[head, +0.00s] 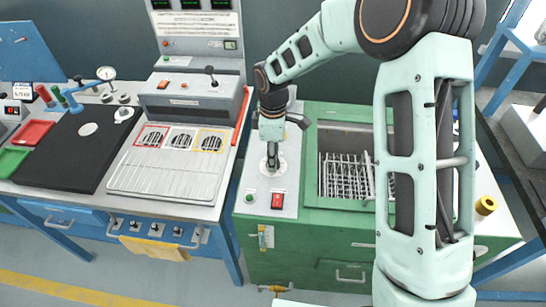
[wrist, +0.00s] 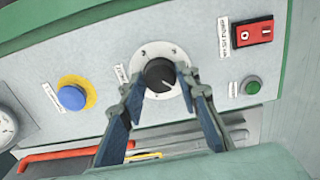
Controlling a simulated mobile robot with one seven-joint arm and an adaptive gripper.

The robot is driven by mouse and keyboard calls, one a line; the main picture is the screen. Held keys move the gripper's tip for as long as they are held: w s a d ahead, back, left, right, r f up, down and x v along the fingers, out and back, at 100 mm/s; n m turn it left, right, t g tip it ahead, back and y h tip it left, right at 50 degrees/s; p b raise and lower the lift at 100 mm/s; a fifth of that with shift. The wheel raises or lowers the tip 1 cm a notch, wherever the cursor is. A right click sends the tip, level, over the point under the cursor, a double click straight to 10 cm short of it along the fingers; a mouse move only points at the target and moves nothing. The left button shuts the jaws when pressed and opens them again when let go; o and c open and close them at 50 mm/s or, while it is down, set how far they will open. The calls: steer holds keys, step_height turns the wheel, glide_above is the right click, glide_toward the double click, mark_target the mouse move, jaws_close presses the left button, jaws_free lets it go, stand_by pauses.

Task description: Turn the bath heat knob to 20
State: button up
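The bath heat knob (wrist: 160,75) is a black round knob with a white pointer line on a pale round dial plate (wrist: 146,50). The pointer points toward the lower right in the wrist view. The dial figures and the label beside it are too small to read. My gripper (wrist: 160,78) has its fingers apart, one on each side of the knob, with the tips over the dial plate. I see no clear contact with the knob. In the head view my gripper (head: 272,158) points down over the dial plate (head: 284,166) and hides most of the knob.
A red rocker switch (wrist: 252,33), a green button (wrist: 252,85) and a blue button (wrist: 75,94) surround the dial on the panel. A green-framed bath (head: 345,170) with a wire rack stands to the right. A grey console (head: 190,92) stands to the left.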

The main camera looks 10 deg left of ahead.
steer(key=o, duration=0.3)
step_height(320, 180, up, 12)
stand_by(0.6)
stand_by(0.3)
